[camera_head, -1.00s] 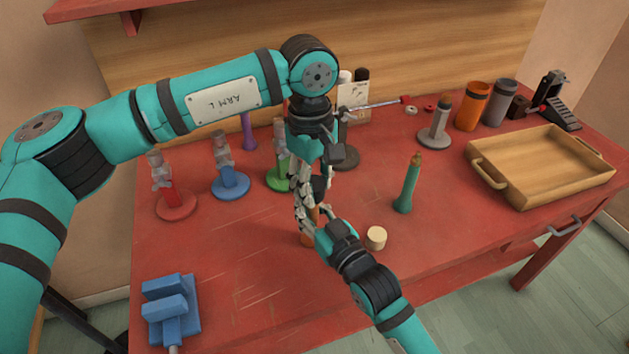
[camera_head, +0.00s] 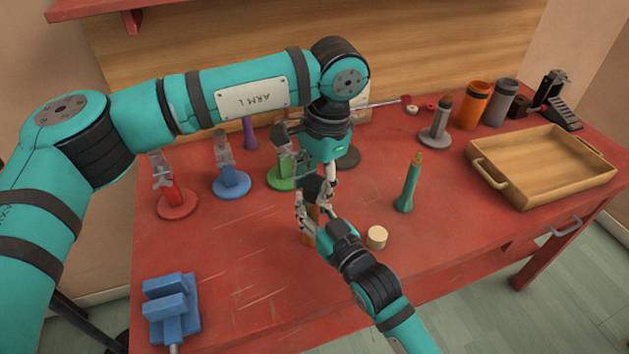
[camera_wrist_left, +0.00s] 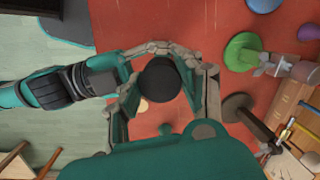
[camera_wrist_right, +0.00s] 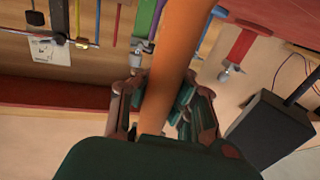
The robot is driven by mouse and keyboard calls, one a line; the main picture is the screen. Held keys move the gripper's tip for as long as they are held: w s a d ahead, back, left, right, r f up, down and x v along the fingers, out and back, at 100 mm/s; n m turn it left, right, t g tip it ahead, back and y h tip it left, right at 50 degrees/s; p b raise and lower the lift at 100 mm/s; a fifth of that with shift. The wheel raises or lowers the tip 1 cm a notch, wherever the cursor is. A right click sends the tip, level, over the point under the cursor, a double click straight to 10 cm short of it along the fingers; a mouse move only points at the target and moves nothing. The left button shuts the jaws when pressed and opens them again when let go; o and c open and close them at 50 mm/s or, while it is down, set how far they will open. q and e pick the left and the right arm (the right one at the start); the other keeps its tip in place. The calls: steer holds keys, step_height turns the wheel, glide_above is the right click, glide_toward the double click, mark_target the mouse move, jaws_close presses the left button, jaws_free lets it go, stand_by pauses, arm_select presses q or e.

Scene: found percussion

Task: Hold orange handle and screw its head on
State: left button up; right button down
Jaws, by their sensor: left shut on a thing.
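My left gripper (camera_head: 325,180) reaches down from above and is shut on this head. The contact between head and handle is hidden by the fingers, so I cannot tell how they meet.
A teal handle (camera_head: 409,185) stands to the right, with a cream cylinder (camera_head: 376,237) nearby. Red (camera_head: 176,203), blue (camera_head: 230,183) and green (camera_head: 283,176) stands are behind left. A blue vise (camera_head: 171,312) is front left; a wooden tray (camera_head: 545,185) is right.

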arm_select(q)
steer(key=o, duration=1)
steer(key=shift+s+d+r, duration=0.1)
steer(key=shift+s+r, duration=0.05)
steer(key=shift+r, duration=1)
steer(key=shift+s+r, duration=0.1)
steer(key=shift+r, duration=1.05)
steer(key=shift+c, duration=0.2)
